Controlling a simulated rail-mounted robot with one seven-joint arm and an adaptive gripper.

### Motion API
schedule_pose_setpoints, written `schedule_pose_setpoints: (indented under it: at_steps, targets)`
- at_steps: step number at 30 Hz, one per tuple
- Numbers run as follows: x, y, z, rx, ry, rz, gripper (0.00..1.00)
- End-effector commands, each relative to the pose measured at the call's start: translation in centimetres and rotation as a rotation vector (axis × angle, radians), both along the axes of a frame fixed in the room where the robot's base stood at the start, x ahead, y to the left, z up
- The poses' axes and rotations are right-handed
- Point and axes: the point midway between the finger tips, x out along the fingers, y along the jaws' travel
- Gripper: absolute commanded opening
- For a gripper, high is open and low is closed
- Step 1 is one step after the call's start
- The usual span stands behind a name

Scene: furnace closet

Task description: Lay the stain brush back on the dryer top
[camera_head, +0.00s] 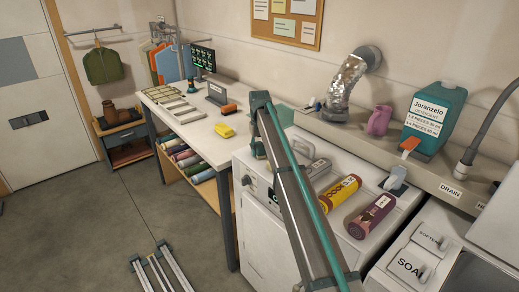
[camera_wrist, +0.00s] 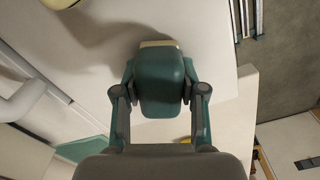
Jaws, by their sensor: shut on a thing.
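In the wrist view my gripper (camera_wrist: 160,95) has a finger on each side of a rounded teal block with a cream edge, which looks like the stain brush (camera_wrist: 162,85). The gripper is shut on it. In the head view my gripper (camera_head: 259,148) is beside the left end of the dryer, near the worktable; the brush cannot be clearly made out there.
The worktable (camera_head: 195,133) at left bears a yellow block (camera_head: 225,130) and an orange-topped item (camera_head: 229,108). Behind the dryer, a ledge holds a pink jug (camera_head: 379,121) and a teal detergent jug (camera_head: 433,122). A silver duct (camera_head: 345,82) rises there. My arm crosses the dryer front.

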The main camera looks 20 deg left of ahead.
Motion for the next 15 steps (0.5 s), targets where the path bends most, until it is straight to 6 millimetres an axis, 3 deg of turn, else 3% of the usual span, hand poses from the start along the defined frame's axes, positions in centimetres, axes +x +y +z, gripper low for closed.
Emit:
schedule_pose_setpoints:
  at_steps: [8, 9, 13, 15]
  targets:
    - [0.0, 0.0, -0.31, 0.0, 0.0, 0.0, 0.13]
    - [0.01, 0.0, -0.32, 0.0, 0.0, 0.0, 0.44]
    - [0.02, 0.0, -0.3, 0.0, 0.0, 0.0, 0.66]
    - [0.01, 0.01, -0.3, 0.0, 0.0, 0.0, 0.66]
